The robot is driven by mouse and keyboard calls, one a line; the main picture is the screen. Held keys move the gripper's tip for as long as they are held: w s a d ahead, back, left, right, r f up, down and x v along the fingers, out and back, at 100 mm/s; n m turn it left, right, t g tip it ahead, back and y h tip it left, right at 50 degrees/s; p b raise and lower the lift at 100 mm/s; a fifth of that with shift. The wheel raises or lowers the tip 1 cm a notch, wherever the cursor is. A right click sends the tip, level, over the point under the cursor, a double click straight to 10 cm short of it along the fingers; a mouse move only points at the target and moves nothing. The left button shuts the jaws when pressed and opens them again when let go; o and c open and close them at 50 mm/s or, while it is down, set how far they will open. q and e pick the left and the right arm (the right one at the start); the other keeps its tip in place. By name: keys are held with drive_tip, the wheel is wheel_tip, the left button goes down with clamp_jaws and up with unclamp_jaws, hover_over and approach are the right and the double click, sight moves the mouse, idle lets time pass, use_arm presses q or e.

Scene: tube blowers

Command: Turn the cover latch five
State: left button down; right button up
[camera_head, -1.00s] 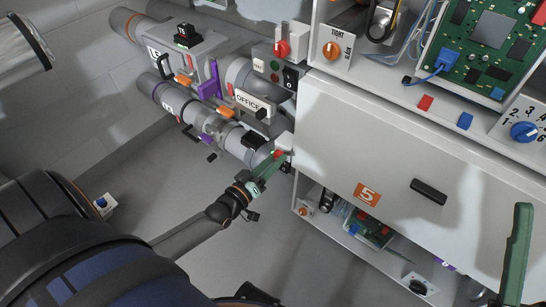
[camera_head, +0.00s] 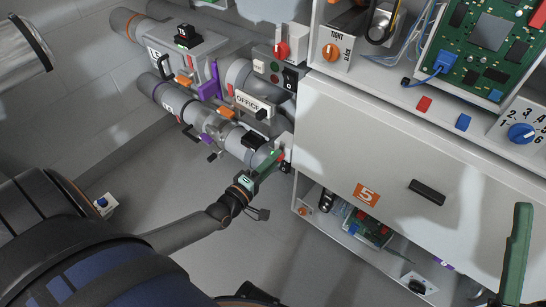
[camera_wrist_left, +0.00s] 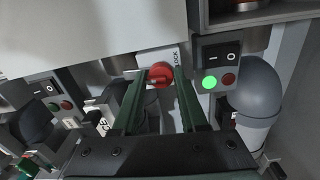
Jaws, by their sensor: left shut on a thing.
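The cover (camera_head: 405,165) is a large pale panel with an orange label 5 (camera_head: 367,194) and a black handle (camera_head: 428,192). The cover latch is a red knob (camera_wrist_left: 160,75) on a light plate marked LOCK (camera_wrist_left: 172,60) in the left wrist view. In the head view, only a little red of the latch shows at the cover's left edge. My left gripper (camera_wrist_left: 161,84) is shut on the red knob, one green finger on each side. In the head view, my left gripper (camera_head: 270,170) reaches the cover's left edge. One green finger of my right gripper (camera_head: 516,255) shows at the lower right; its jaws cannot be judged.
Grey pipes (camera_head: 185,110) with latches lie left of the cover. A shelf above holds a circuit board (camera_head: 490,50), an orange knob (camera_head: 331,52) and a blue dial (camera_head: 521,133). A green light (camera_wrist_left: 210,83) glows beside the latch. An open lower shelf (camera_head: 345,235) lies below the cover.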

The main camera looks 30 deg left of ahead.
use_arm(q)
drive_tip(key=shift+n, duration=0.6)
use_arm(e)
drive_tip(key=shift+f, duration=0.15)
use_arm(q)
drive_tip(key=shift+c, duration=2.2)
unclamp_jaws()
drive_tip(key=s+p, duration=0.2)
drive_tip(key=s, duration=1)
drive_tip(key=shift+s+a, duration=0.3)
drive_tip(key=shift+a, duration=0.15)
use_arm(e)
drive_tip(key=w+m+h, duration=0.1)
drive_tip(key=w+h, duration=0.1)
drive_tip(key=shift+d+m+h, duration=0.25)
drive_tip(key=shift+m+h, duration=0.15)
